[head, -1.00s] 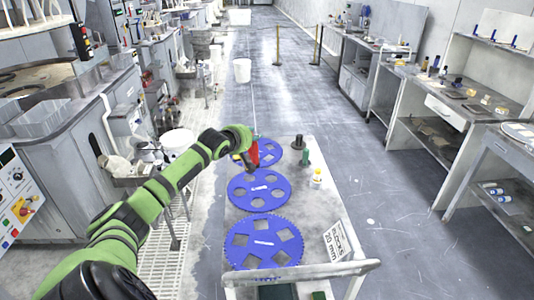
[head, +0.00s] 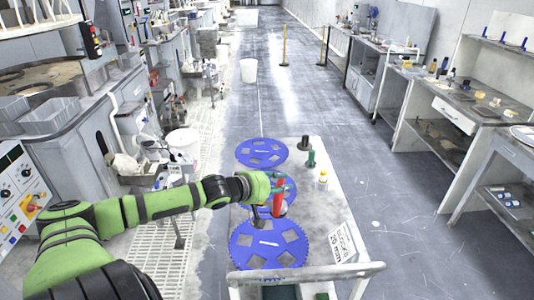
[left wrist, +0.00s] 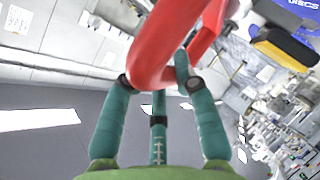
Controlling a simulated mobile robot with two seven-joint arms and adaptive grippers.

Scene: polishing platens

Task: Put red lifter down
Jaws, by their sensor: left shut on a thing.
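My left gripper (head: 281,188), with teal fingers, is shut on the red lifter (head: 278,205). The lifter hangs roughly upright over the cart, in front of the near side of the middle blue platen (head: 252,191); I cannot tell whether it touches anything. In the left wrist view the red lifter (left wrist: 160,50) is a thick red bar between the teal fingers. A far blue platen (head: 262,146) and a near blue platen (head: 262,262) lie flat on the cart. My right gripper is not in view.
The cart top (head: 325,205) has clear room along its right side. A dark knobbed piece (head: 304,143), a green piece (head: 311,159) and a yellow-topped bottle (head: 323,178) stand there. A 20 mm sign (head: 343,243) and a handle rail (head: 305,276) are at the near end.

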